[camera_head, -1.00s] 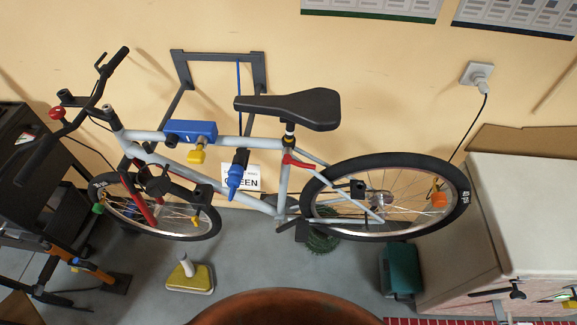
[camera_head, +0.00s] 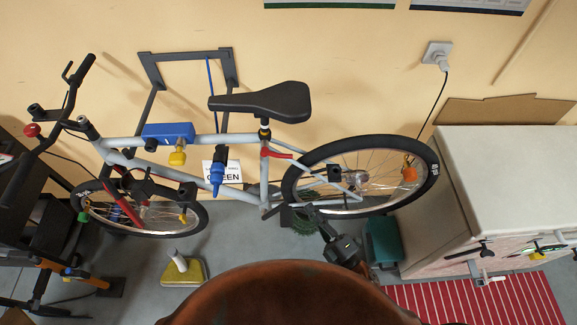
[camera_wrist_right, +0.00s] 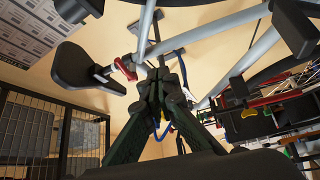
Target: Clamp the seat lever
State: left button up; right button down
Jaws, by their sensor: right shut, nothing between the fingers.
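The red seat lever (camera_head: 277,153) sticks out to the right from the seat tube, just under the black saddle (camera_head: 262,102) of the grey bicycle. In the right wrist view the red lever (camera_wrist_right: 124,68) is left of my fingertips, with the saddle (camera_wrist_right: 84,79) further left. My right gripper (camera_head: 308,212) is below the lever, near the lower edge of the rear wheel, apart from the lever. Its fingers (camera_wrist_right: 160,62) are shut and empty. The lever's far side is hidden. My left gripper is not in view.
The rear wheel (camera_head: 432,180) and frame tubes are close to my right gripper. A white cabinet (camera_head: 510,175) stands at the right and a teal box (camera_head: 384,240) on the floor. A yellow-based object (camera_head: 183,272) stands on the floor at lower left.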

notch_tip(320, 180, up, 8)
jog(key=s+a+n+y, duration=0.2)
jog(key=n, duration=0.1)
jog(key=p, duration=0.2)
send_near(278, 154)
jog(key=a, duration=0.3)
jog(key=w, duration=0.4)
jog(key=shift+a+r, duration=0.1)
jog(key=shift+r, duration=0.1)
